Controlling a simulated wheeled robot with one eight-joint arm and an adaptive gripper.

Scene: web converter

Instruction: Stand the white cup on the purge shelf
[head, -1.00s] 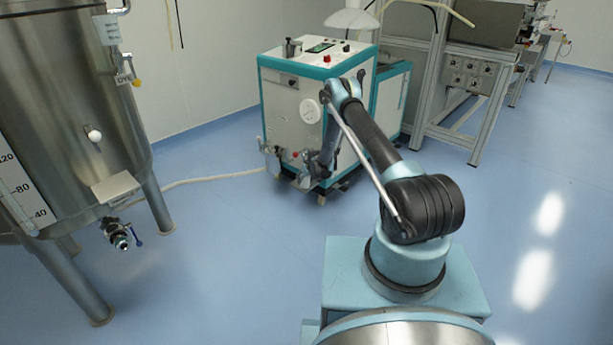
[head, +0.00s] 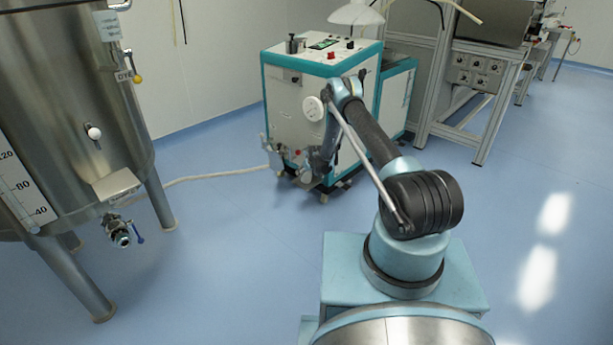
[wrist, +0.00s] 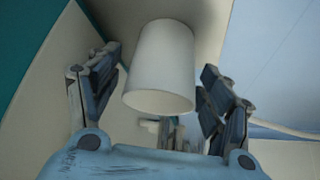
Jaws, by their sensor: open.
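The white cup (wrist: 160,58) shows large in the wrist view, tilted in the picture, with a round end turned toward the camera. It lies between the two spread fingers of my gripper (wrist: 162,66), with a visible gap on each side, so they do not appear to grip it. In the head view my gripper (head: 319,160) is low at the front of the white and teal machine (head: 290,105); the cup cannot be made out there. I cannot tell for certain which surface is the purge shelf.
A steel tank (head: 75,110) on legs stands at the left, with a small metal ledge (head: 117,185) and a valve (head: 120,236) low on it. A pale hose (head: 215,177) crosses the floor to the machine. A metal frame (head: 480,85) stands behind right.

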